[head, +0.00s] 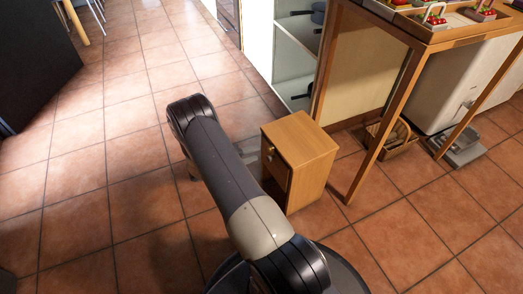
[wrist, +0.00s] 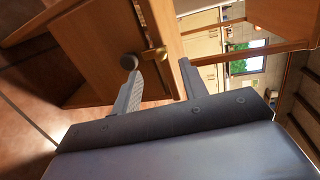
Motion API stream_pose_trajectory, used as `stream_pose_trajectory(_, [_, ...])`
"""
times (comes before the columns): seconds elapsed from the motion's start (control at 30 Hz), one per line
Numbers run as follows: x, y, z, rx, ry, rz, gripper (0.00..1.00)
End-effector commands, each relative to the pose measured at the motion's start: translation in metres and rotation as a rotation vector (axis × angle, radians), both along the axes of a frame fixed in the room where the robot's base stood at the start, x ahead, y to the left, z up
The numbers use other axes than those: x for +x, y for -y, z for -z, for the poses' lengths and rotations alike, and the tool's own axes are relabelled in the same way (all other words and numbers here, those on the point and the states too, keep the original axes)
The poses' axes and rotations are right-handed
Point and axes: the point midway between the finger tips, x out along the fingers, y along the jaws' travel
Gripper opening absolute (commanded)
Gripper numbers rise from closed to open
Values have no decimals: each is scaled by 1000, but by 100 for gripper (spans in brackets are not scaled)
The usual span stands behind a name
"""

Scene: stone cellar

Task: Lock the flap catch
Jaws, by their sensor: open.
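A small wooden cabinet (head: 310,155) stands on the floor in the head view, right of my arm. Its front, with small fittings near the top, faces left towards my gripper. In the wrist view the cabinet front (wrist: 95,50) carries a round dark knob (wrist: 129,62) and a small brass catch (wrist: 153,53) near the door's edge. My gripper (wrist: 160,68) is open. Its left fingertip overlaps the knob in the picture, and its right fingertip lies past the cabinet edge. The catch appears just beyond the gap between them. I cannot tell whether anything touches. My arm hides most of the gripper in the head view.
A tall wooden table (head: 455,38) with trays on top stands right of the cabinet, its leg (head: 380,125) close by. A wicker basket (head: 395,137) and a grey scale-like object (head: 462,147) are beneath it. Open shelves (head: 295,50) stand behind.

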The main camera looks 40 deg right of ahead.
Motion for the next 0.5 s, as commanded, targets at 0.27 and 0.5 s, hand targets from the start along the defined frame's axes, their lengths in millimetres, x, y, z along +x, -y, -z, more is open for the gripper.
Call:
stream_pose_trajectory(0.27, [7, -45, -9, 1, 0, -2, 41])
stream_pose_trajectory(0.5, [8, -53, -10, 1, -1, 0, 41])
